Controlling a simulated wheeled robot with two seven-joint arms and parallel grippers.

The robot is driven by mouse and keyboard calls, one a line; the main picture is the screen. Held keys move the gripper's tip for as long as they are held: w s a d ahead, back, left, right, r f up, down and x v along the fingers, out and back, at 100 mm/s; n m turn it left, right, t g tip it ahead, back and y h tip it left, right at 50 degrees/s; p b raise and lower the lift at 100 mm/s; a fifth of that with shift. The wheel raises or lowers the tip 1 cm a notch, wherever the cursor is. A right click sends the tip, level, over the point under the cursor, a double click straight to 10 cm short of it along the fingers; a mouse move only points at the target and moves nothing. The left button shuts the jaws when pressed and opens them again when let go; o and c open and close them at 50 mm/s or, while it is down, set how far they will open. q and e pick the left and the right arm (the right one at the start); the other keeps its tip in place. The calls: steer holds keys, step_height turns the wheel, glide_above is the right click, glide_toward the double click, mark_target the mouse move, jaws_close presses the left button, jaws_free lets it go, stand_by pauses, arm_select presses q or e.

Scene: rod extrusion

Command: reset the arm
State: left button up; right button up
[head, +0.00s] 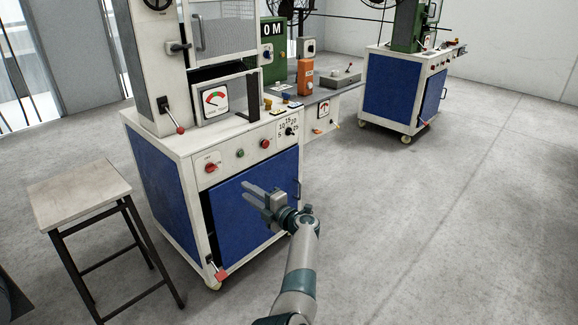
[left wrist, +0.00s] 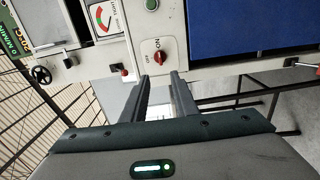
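My left gripper (head: 247,198) is in front of the blue door of the near machine (head: 256,205), with its two fingers pointing up and left. In the left wrist view the left gripper (left wrist: 162,77) shows two dark parallel fingers with a clear gap and nothing between them. It is open, and a red knob on the machine's panel (left wrist: 160,57) shows beyond its tips. I cannot tell the exact distance from the fingers to the machine; no contact is visible. My right gripper is in neither view.
A stool (head: 80,194) with a pale top stands left of the machine. A red-tipped lever (head: 175,118) and a gauge (head: 216,97) sit above the panel. A second blue machine (head: 394,88) stands at the back right. The grey floor (head: 450,220) on the right is clear.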

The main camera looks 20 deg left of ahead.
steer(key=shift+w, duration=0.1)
